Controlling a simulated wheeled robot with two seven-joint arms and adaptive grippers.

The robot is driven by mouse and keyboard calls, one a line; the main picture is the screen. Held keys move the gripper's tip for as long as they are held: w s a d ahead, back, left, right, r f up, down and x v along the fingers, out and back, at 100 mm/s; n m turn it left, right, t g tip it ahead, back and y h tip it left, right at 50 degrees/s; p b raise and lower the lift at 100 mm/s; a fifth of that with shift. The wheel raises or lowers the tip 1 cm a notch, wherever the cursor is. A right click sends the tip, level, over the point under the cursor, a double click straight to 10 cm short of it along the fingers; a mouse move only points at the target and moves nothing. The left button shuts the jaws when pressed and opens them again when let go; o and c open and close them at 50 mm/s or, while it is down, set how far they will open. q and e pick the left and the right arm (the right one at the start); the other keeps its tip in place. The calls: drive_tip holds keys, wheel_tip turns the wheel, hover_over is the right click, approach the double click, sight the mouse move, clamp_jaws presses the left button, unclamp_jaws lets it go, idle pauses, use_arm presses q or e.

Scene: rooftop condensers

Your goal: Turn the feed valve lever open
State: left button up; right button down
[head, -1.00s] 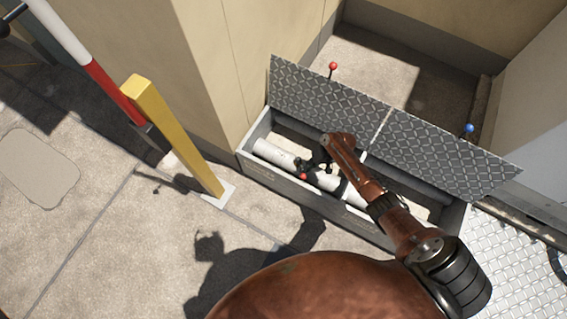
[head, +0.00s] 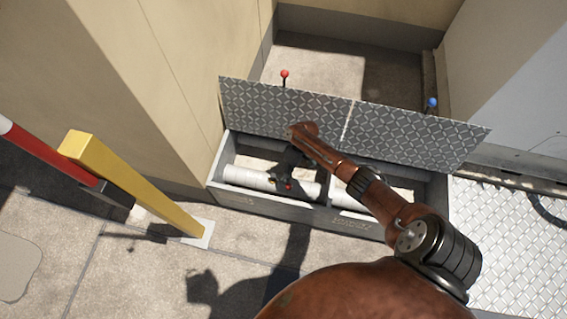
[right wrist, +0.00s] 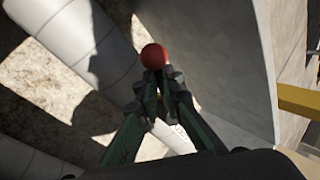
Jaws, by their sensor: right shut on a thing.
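In the head view, a white pipe (head: 246,178) lies in an open grey box (head: 262,210) along the wall. A lever with a red ball knob (head: 289,186) is at the pipe, mostly hidden by my gripper. My right gripper (head: 285,178) reaches down into the box. In the right wrist view, its green-sided fingers (right wrist: 158,82) are shut just below the red knob (right wrist: 154,56), on the lever. The lever's stem and base are hidden, so its angle to the pipe cannot be told. My left gripper is not in view.
Two raised tread-plate lids (head: 300,115) stand behind the box, with a red-knobbed stick (head: 285,74) and a blue-knobbed stick (head: 432,103) at their top edges. A yellow post (head: 135,185) and a red-white pole (head: 50,155) stand left. The paving in front is clear.

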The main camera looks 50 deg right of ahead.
drive_tip(key=shift+s, duration=0.1)
drive_tip(key=c, duration=2.1)
unclamp_jaws()
wheel_tip(320, 180, up, 10)
drive_tip(key=shift+c, duration=0.3)
